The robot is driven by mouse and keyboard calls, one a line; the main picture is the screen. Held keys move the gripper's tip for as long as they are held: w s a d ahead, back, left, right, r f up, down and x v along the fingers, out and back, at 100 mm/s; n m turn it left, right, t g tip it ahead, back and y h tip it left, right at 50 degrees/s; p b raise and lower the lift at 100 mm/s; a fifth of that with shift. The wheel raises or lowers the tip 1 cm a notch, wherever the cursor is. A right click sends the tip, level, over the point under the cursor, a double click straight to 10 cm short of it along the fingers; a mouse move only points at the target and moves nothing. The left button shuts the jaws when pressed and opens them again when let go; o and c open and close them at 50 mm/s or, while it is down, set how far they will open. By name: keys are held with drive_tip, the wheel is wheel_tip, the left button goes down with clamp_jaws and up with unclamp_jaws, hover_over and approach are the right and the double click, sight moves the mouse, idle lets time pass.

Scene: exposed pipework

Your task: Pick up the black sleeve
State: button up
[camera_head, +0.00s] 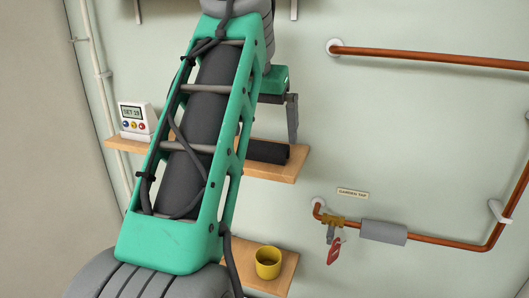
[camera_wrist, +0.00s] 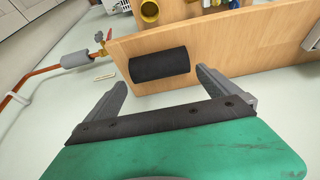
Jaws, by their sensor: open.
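The black sleeve (camera_head: 268,151) is a short dark cylinder lying on the upper wooden shelf (camera_head: 285,172). In the head view my arm hides its left part. In the wrist view the sleeve (camera_wrist: 159,65) lies whole on the shelf (camera_wrist: 120,50), just beyond the fingertips. My gripper (camera_head: 291,120) is above the sleeve in the head view, with one finger showing. In the wrist view my gripper (camera_wrist: 161,79) is open and empty, with one finger towards each end of the sleeve. The fingers look apart from it.
A white control box (camera_head: 137,119) stands at the shelf's left end. A yellow mug (camera_head: 268,262) stands on a lower shelf (camera_head: 285,270). Copper pipe (camera_head: 440,242) with a grey sleeve (camera_head: 383,232), tap and red tag (camera_head: 334,251) runs along the wall to the right.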

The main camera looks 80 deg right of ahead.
sight(264, 150)
drive_tip(key=x, duration=0.3)
drive_tip(key=shift+c, duration=0.2)
drive_tip(key=c, duration=1)
drive_tip(key=shift+r, duration=0.1)
